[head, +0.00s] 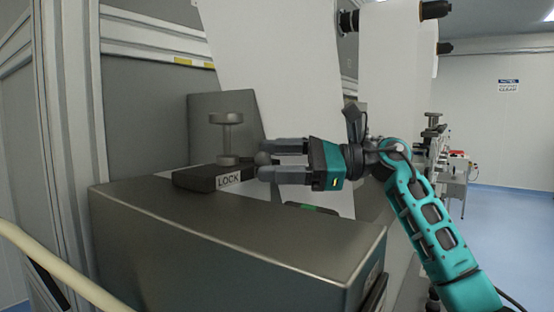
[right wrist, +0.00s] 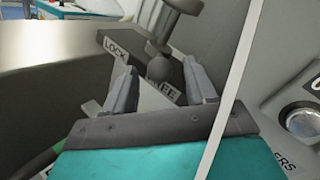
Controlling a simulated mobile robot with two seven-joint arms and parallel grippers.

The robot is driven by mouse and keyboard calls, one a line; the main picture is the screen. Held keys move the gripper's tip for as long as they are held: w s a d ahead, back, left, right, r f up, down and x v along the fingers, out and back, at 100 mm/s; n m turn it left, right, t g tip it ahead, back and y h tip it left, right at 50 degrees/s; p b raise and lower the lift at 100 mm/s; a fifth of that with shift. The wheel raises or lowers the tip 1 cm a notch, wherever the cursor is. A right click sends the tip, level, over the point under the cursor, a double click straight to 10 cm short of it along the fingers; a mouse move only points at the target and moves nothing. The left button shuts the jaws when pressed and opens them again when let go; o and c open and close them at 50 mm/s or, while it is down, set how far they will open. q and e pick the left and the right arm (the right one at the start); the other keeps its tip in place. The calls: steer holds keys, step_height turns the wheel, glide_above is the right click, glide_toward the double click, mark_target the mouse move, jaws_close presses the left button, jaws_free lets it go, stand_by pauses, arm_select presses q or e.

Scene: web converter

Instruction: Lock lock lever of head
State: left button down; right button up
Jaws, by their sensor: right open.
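The head's lock lever ends in a dark round ball knob (head: 262,158). It rises beside a dark block (head: 195,179) with a white LOCK label (head: 229,179), on top of a big dark metal housing. My right gripper (head: 272,160) comes in from the right, open, with its fingertips near the knob. In the right wrist view the ball knob (right wrist: 158,68) shows between and just beyond the two open fingers (right wrist: 160,85). A second label, partly hidden and ending in "EE" (right wrist: 166,89), lies below the knob; the LOCK label (right wrist: 115,48) is to the left. My left gripper is out of view.
A grey spool-shaped post (head: 226,137) stands on the block, close behind the fingers. The dark housing (head: 240,240) fills the space below the gripper. White web (head: 280,80) hangs behind. A pale bar (head: 60,265) crosses the lower left. Open blue floor (head: 510,230) lies at right.

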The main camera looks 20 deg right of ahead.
jaws_close()
stand_by(0.5)
